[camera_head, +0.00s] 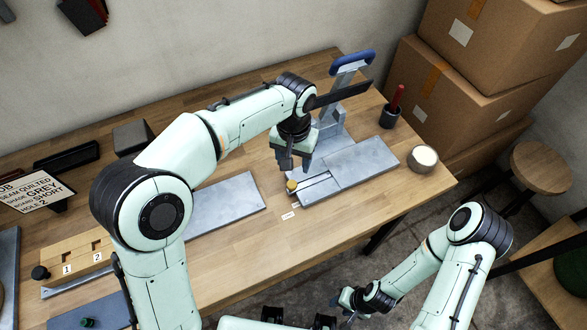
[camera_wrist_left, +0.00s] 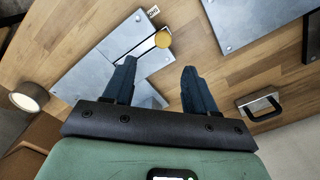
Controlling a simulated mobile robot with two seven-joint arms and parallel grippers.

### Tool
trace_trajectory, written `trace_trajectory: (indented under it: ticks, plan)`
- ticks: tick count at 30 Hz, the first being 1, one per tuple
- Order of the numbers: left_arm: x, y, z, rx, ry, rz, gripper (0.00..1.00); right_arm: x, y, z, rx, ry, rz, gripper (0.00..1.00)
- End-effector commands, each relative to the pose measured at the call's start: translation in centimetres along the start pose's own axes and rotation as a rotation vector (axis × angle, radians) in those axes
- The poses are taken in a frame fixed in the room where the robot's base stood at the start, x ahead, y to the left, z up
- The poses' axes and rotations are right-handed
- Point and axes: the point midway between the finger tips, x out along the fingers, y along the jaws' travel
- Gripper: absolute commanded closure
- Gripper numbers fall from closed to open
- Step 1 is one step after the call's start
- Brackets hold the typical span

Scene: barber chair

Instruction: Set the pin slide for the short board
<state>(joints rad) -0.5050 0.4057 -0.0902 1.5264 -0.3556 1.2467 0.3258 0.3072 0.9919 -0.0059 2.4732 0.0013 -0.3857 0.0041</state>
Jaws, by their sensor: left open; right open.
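The pin slide has a round brass-yellow knob (camera_head: 291,186) at the near left end of a slotted rail (camera_head: 315,183) on a grey metal base plate (camera_head: 365,165). The knob (camera_wrist_left: 163,40) and rail also show in the left wrist view, beyond my fingertips. My left gripper (camera_head: 292,160) is open, empty and pointing down, just above and behind the knob, apart from it in the wrist view. A job card (camera_head: 38,192) reads "SHORT" and "2" among its lines. My right gripper (camera_head: 345,300) is open, low beyond the table's front edge.
A blue-handled press (camera_head: 352,62) stands behind the base plate. A loose grey plate (camera_head: 225,205) lies to the left. A wooden block (camera_head: 80,262) marked 1 and 2 is further left. A white-topped round container (camera_head: 424,157) and a dark cup (camera_head: 390,117) stand right.

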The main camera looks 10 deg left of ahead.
Motion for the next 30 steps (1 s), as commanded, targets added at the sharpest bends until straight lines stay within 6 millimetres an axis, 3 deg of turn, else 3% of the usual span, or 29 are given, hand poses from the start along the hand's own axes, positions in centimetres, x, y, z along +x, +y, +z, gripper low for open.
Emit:
trace_trajectory:
  ticks: [3,8,30]
  plan:
    - [-2.1,0.0,-0.1,0.0,0.005,0.001,0.43,-0.5,-0.3,-0.3,-0.001,0.004,-0.001,0.57]
    - [-3.3,0.0,-0.1,0.001,0.003,0.0,0.43,-0.7,-0.4,-0.4,-0.002,0.006,-0.002,0.57]
    - [-3.5,0.0,0.0,0.001,0.001,0.0,0.43,-0.7,-0.4,-0.4,-0.002,0.006,-0.002,0.57]
